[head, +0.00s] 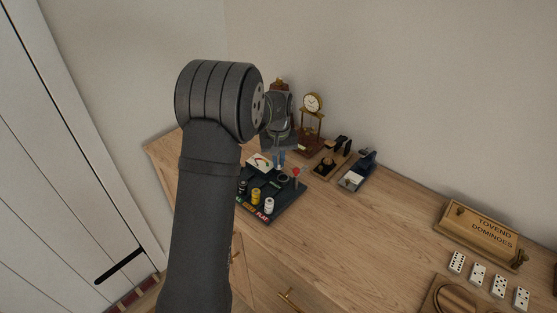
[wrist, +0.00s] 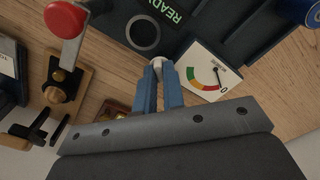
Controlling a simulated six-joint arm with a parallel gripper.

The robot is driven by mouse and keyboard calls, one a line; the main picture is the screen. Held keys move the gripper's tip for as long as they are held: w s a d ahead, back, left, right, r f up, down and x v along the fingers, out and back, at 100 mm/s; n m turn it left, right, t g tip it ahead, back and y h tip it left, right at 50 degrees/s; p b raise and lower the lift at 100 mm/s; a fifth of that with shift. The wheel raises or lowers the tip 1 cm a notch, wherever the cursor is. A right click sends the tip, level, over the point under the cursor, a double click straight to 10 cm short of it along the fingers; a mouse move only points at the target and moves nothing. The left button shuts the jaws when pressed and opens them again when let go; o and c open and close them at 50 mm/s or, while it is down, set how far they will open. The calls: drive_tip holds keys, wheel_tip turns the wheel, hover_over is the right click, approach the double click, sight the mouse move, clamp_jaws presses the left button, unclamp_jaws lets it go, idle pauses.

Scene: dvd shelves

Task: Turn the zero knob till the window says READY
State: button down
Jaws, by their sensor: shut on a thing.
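My gripper (wrist: 161,72) points down at the dark test box (head: 287,208), its blue fingers shut on a small pale knob (wrist: 159,61). Most of the knob is hidden between the fingertips. It sits beside the white meter (wrist: 206,76), which has a coloured arc and a dark needle near the 0 mark. The window (wrist: 172,10) shows green letters reading READY, close to the picture's top edge. In the head view my gripper (head: 279,160) is over the back of the box, next to the meter (head: 259,163); the knob is hidden there.
A red-topped lever (wrist: 68,22) stands close by on the box, near a dark ring (wrist: 143,33). Gold and white cylinders (head: 269,205) stand at the front. A clock (head: 312,104) and small wooden-based devices (head: 328,164) stand behind and right.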

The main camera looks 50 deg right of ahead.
sight(279, 163)
drive_tip(key=m, duration=0.3)
drive_tip(key=shift+m, duration=0.3)
idle(0.3)
drive_tip(key=c, duration=1.5)
unclamp_jaws()
wheel_tip(279, 163, up, 18)
drive_tip(key=shift+f, duration=0.2)
drive_tip(key=shift+f, duration=0.15)
wheel_tip(279, 163, down, 17)
drive_tip(key=shift+f, duration=0.15)
